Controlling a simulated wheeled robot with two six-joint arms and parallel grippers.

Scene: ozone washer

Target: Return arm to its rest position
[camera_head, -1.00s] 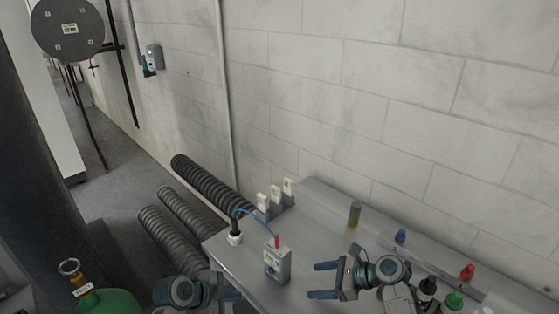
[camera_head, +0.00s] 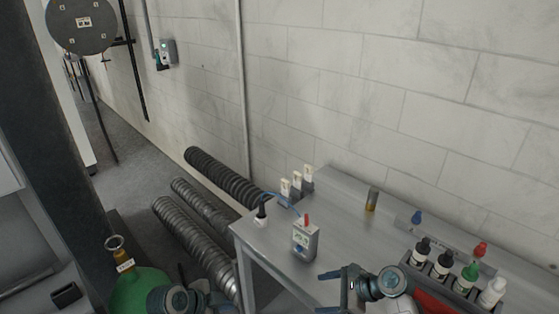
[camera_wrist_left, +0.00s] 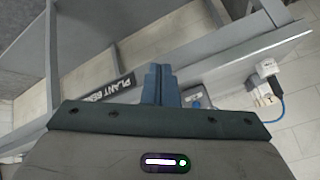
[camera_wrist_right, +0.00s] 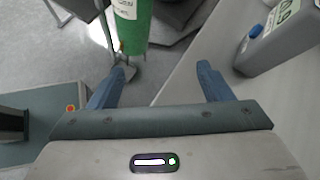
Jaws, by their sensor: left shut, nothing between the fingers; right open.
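My left gripper (camera_head: 208,303) is low in the head view, left of the grey table (camera_head: 270,250), partly cut off by the bottom edge. In the left wrist view its blue fingers (camera_wrist_left: 160,85) are together with nothing between them. My right gripper (camera_head: 330,292) is at the table's front part, right of and below the grey handheld meter (camera_head: 305,243) with a red tip. In the right wrist view its two fingers (camera_wrist_right: 158,85) are spread wide and empty. The meter (camera_wrist_right: 282,38) shows there at the upper right, apart from the fingers.
A rack holds several dropper bottles (camera_head: 441,264) beside my right arm. A brown vial (camera_head: 371,199) and small white holders (camera_head: 296,181) stand toward the wall. A green gas cylinder (camera_head: 141,293) is close to my left arm.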

